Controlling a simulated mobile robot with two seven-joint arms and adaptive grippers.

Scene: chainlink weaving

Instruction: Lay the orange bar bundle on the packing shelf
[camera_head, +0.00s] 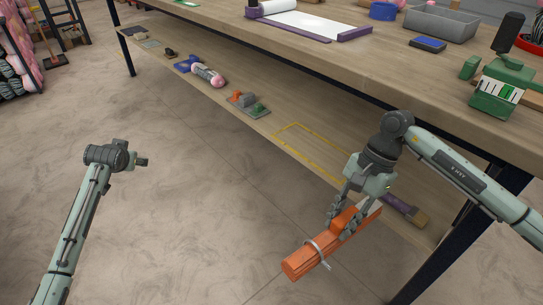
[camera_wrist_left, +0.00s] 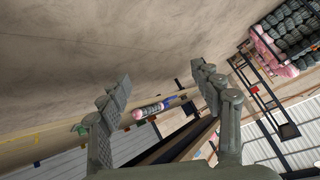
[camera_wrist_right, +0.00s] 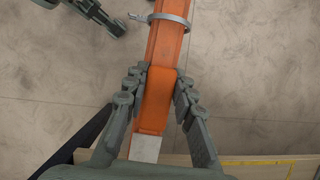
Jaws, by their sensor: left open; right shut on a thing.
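The orange bar bundle (camera_head: 302,262) is a long orange bar with a grey band around it. My right gripper (camera_head: 340,222) is shut on it, in front of the lower shelf's edge. In the right wrist view the bundle (camera_wrist_right: 168,50) runs between the fingers of my right gripper (camera_wrist_right: 160,88). The packing shelf (camera_head: 250,130) is the wooden lower shelf under the table top, with a yellow outlined rectangle (camera_head: 318,163) on its bare part. My left gripper (camera_head: 140,160) is over the floor at left. In the left wrist view its fingers (camera_wrist_left: 160,88) stand apart, with nothing between them.
A dark table leg (camera_head: 440,262) stands right of the bundle.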

